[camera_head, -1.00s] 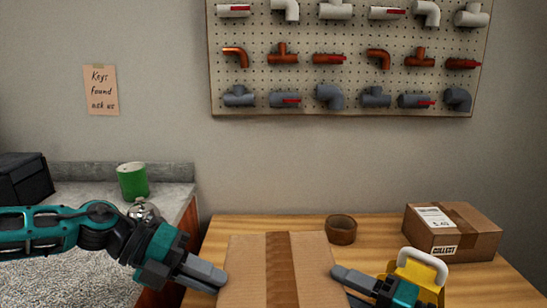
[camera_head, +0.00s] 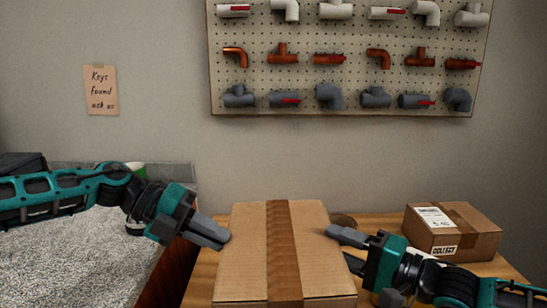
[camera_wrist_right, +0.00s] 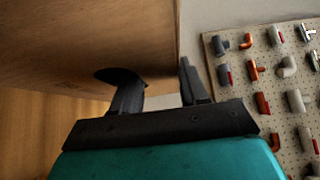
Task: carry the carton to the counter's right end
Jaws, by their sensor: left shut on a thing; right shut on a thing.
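The large brown carton (camera_head: 244,250), with a darker tape strip down its top, is held between my two grippers in front of me. It seems to be above the wooden top (camera_head: 385,224); its underside is hidden in the head view. My left gripper (camera_head: 217,236) is shut on the carton's left side. My right gripper (camera_head: 343,247) is shut on its right side. In the right wrist view, one finger of the right gripper (camera_wrist_right: 150,72) meets a dark opening in the carton wall (camera_wrist_right: 90,35), and the other is by the carton's edge.
A smaller labelled box (camera_head: 474,232) sits on the wooden top at the right. A speckled grey worktop (camera_head: 60,265) lies left, with a green cup largely hidden by my left arm. A pegboard (camera_head: 350,75) of pipe fittings hangs behind.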

